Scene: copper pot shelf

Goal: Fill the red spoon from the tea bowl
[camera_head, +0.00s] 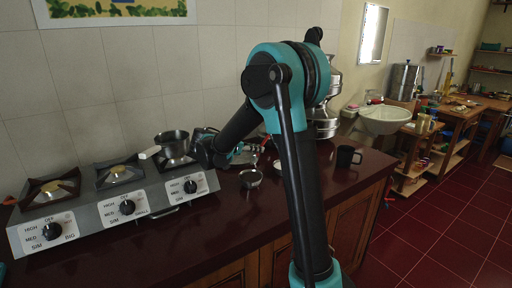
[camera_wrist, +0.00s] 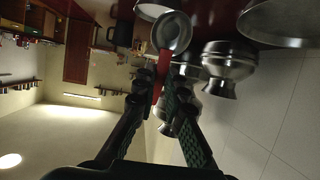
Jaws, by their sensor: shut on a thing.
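My gripper (camera_wrist: 160,78) is shut on the red spoon (camera_wrist: 163,62), whose red handle shows between the fingertips in the wrist view. The handle runs up to a round metal cup shape (camera_wrist: 173,33); I cannot tell whether this is the spoon's own end or a bowl behind it. In the head view, a small steel bowl (camera_head: 251,178), possibly the tea bowl, stands on the dark red counter, below and right of the wrist. My arm hides part of the counter, and the fingers are hard to make out there. What the bowl holds is not clear.
A three-burner stove (camera_head: 115,212) with a saucepan (camera_head: 173,145) stands at left. A black mug (camera_head: 347,157) is right of my arm. Stacked steel pots (camera_head: 326,115) stand behind it; large metal vessels also crowd the wrist view. The counter's front is clear.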

